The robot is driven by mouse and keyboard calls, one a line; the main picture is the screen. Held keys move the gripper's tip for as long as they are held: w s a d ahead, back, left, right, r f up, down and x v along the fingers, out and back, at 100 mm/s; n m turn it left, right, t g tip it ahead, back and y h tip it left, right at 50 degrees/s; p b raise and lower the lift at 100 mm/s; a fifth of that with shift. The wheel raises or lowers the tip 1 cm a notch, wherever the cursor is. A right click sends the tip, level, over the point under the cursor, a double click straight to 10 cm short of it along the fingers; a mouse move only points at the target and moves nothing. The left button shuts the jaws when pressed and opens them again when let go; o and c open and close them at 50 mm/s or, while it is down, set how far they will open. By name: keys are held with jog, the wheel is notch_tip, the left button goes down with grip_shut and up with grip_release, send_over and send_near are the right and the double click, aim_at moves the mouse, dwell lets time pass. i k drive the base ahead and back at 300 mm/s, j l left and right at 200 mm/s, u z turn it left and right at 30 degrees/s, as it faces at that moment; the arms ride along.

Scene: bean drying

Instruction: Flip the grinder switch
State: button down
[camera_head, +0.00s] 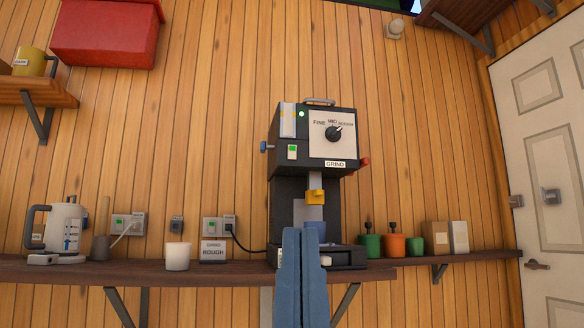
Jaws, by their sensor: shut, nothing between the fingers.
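The black grinder (308,190) stands on the wooden shelf against the plank wall, in the middle of the view. A small switch with a green face (292,152) sits on the left of its front, above the lettering-free dark body. A green light (301,114) glows near the top. A black dial (333,133) sits on a cream panel, and a "GRIND" label (335,164) is below it. My gripper (302,235) is shut and empty, its blue fingers pointing up in front of the grinder's base, well below the switch. It hides part of the base and a bluish item there.
The shelf (200,270) also holds a white kettle (66,226), a white cup (178,256) and a "ROUGH" sign (213,251). Green and orange containers (396,245) stand to the right. A door (545,150) is at far right. The wall above the grinder is clear.

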aim_at(291, 148)
jog(key=i+l+u, duration=0.45)
jog(key=i, duration=0.4)
jog(key=i+l+u, duration=0.5)
jog(key=i+l, duration=0.25)
jog(key=l, duration=0.05)
